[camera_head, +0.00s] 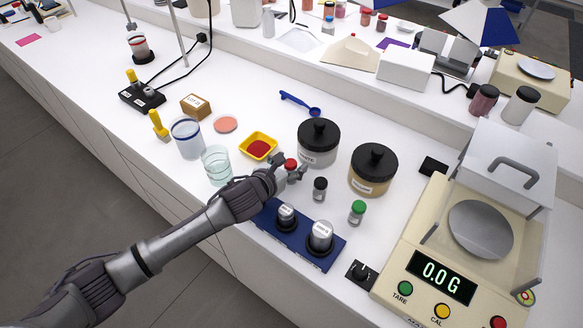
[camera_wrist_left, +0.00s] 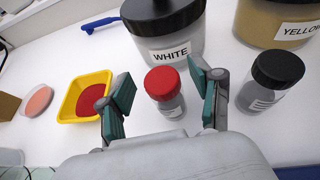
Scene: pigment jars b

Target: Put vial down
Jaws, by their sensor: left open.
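A vial with a red cap (camera_wrist_left: 165,90) stands upright on the white bench between the spread fingers of my left gripper (camera_wrist_left: 160,95). It looks free of both fingers, with gaps on each side. In the head view my left gripper (camera_head: 290,170) reaches in from the left, and the red cap (camera_head: 291,163) shows just past it; the vial's body is mostly hidden there. A vial with a black cap (camera_head: 320,188) stands just right of the gripper, and a vial with a green cap (camera_head: 357,211) stands farther right. My right gripper is not in view.
Behind stand the WHITE jar (camera_head: 318,150) and the YELLOW jar (camera_head: 372,175). A yellow dish of red powder (camera_head: 272,140) and a glass beaker (camera_head: 215,170) are left. A blue block with two weights (camera_head: 262,221) lies in front; the balance (camera_head: 430,225) is right.

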